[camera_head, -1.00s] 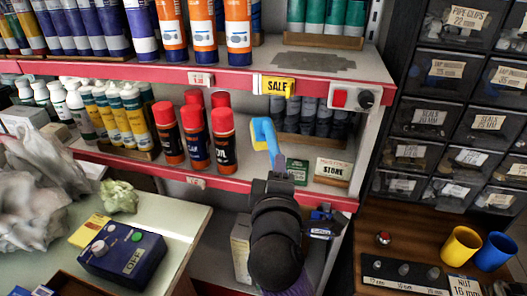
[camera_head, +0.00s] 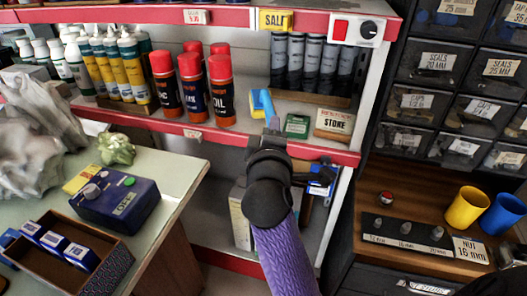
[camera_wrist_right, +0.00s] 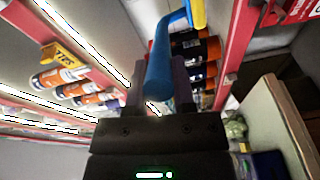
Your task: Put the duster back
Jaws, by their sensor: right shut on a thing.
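The duster (camera_head: 258,103) has a blue handle and a yellow part. It is at the middle shelf (camera_head: 222,136), between the red-capped cans and a small green box. My right gripper (camera_head: 271,124) is shut on it at the shelf's front edge. In the right wrist view the blue handle (camera_wrist_right: 159,62) sits between the two dark fingers (camera_wrist_right: 158,88), with the yellow part beyond. I cannot tell whether the duster touches the shelf. My left gripper is not in view.
Red-capped cans (camera_head: 193,88) stand left of the duster. A green box (camera_head: 297,126) and a STORE card (camera_head: 334,122) stand to its right, grey cartridges (camera_head: 312,63) behind. A counter with a blue device (camera_head: 115,205) is at left. Yellow (camera_head: 466,207) and blue (camera_head: 502,214) cups are at right.

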